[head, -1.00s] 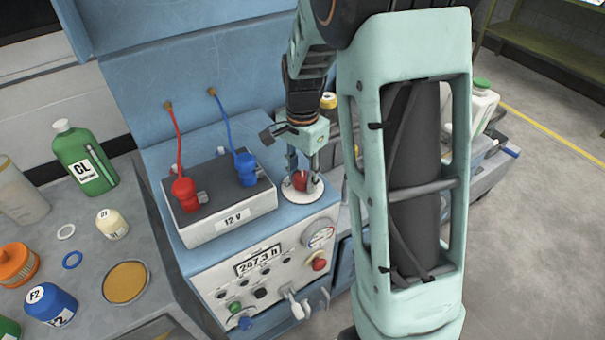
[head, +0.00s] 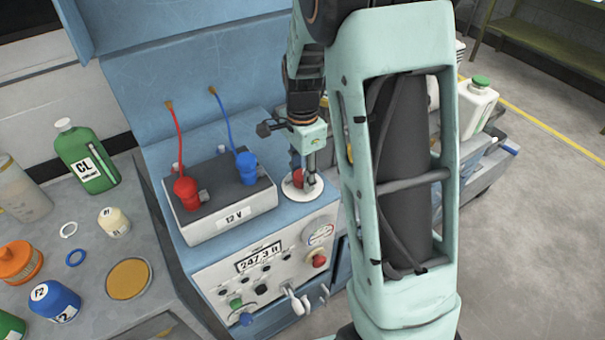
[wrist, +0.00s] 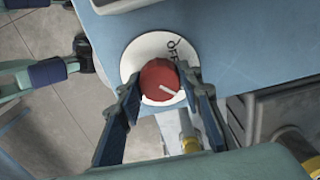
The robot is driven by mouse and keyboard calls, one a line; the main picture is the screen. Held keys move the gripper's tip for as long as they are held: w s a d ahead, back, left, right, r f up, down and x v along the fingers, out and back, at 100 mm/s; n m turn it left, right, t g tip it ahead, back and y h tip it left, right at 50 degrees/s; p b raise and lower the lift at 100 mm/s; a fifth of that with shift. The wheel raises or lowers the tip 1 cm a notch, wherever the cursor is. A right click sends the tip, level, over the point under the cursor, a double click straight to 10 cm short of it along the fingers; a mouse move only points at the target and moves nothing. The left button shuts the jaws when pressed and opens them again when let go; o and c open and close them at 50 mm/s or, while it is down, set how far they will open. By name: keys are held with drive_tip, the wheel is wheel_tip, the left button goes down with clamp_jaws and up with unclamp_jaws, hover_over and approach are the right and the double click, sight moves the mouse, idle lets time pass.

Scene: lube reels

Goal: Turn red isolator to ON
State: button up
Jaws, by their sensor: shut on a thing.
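The red isolator is a round red knob (wrist: 158,76) on a white disc (wrist: 143,50) at the edge of the blue cabinet top. In the head view the red knob (head: 297,174) shows partly behind a finger, on its white disc (head: 289,191). In the wrist view a white pointer line on the knob points to the lower right, away from the OFF label (wrist: 174,50) at the top. No ON label is visible. My gripper (wrist: 160,84) is shut on the knob, one finger on each side. It comes down from above in the head view (head: 306,178).
A 12 V battery (head: 228,215) with red and blue terminals stands just left of the knob. The front panel (head: 255,262) below carries a gauge, a red button and several switches. A bench with bottles (head: 88,160) is at the left. My arm hides part of the right side.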

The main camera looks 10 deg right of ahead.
sight(302, 175)
drive_tip(key=o, duration=1.2)
drive_tip(key=shift+c, duration=0.2)
wheel_tip(302, 175, up, 12)
drive_tip(key=shift+d+r, duration=0.1)
